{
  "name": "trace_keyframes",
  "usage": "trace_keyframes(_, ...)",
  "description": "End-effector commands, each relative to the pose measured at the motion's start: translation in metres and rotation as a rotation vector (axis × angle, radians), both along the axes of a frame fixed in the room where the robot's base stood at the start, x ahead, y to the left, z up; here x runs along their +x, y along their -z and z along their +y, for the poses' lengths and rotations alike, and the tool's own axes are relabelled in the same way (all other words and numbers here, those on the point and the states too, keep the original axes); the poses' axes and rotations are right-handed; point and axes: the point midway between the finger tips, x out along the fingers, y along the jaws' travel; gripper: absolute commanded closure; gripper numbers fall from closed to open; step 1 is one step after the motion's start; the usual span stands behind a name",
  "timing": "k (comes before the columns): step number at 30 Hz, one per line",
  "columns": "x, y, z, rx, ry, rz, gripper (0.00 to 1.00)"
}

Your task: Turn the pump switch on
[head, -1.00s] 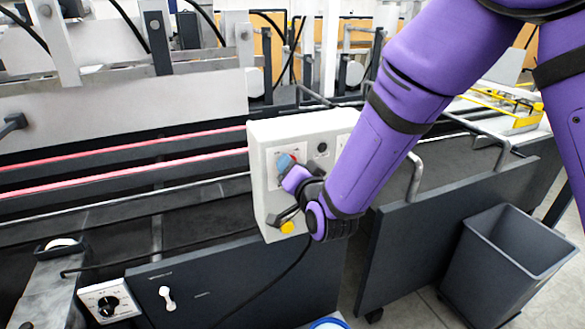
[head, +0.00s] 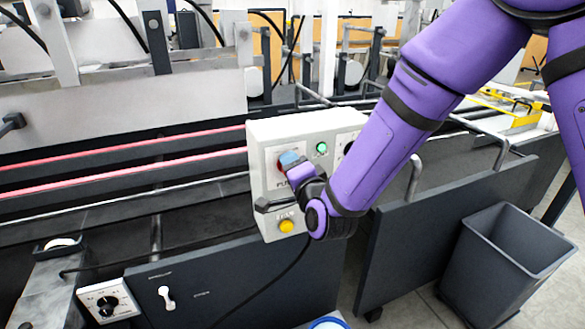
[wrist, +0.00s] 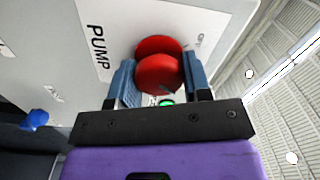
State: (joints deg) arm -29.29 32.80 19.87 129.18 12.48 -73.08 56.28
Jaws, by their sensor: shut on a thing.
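The pump switch is a red rotary knob on the front of a pale control box (head: 262,135). In the wrist view the knob (wrist: 160,75) sits between my two blue fingertips, beside the printed label PUMP (wrist: 97,50). My gripper (wrist: 158,82) is shut on the knob, and in the head view my gripper (head: 292,160) covers much of it. A lamp (head: 321,148) to the upper right of the knob glows green. It also shows partly behind my fingers in the wrist view (wrist: 166,102).
A yellow button (head: 286,226) is low on the same box. A black dial on a white plate (head: 107,302) is at lower left. A dark grey bin (head: 510,260) stands on the floor at right. Metal handrails (head: 415,178) stand right of the box.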

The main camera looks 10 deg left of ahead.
Motion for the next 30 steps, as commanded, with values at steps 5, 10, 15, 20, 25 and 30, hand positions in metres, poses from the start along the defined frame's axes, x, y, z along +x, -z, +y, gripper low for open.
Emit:
trace_keyframes(5,-0.001,0.001,0.0,0.0,-0.001,0.003,0.79)
trace_keyframes(10,-0.001,0.001,0.0,0.0,-0.001,0.004,0.79)
trace_keyframes(15,0.0,0.001,0.0,0.0,0.0,0.002,0.31)
trace_keyframes(20,0.0,0.0,0.0,0.0,-0.001,0.002,0.31)
trace_keyframes(25,-0.005,0.0,-0.003,0.0,-0.001,0.002,0.31)
trace_keyframes(30,-0.025,0.0,-0.017,-0.001,0.0,0.002,0.31)
